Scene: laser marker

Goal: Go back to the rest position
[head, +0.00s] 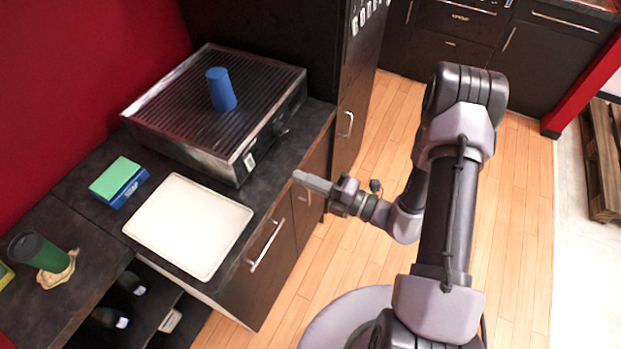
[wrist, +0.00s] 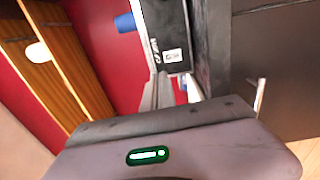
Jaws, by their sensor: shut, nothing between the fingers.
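My gripper (head: 314,182) is shut and empty in the head view. It points left and hangs in the air near the counter's front edge, to the right of the white tray and apart from it. My arm stands up at the right and bends down toward the gripper. In the wrist view the gripper's fingers (wrist: 155,100) show as grey shapes beyond my wrist housing, and their tips are hard to make out.
A ridged grill (head: 165,97) with a blue cylinder (head: 221,90) stands on the counter. A white tray (head: 190,225), a green-topped blue box (head: 118,183) and a green cup (head: 42,252) are nearby. Drawers (head: 262,255) line the front. Wooden floor (head: 525,220) is clear at right.

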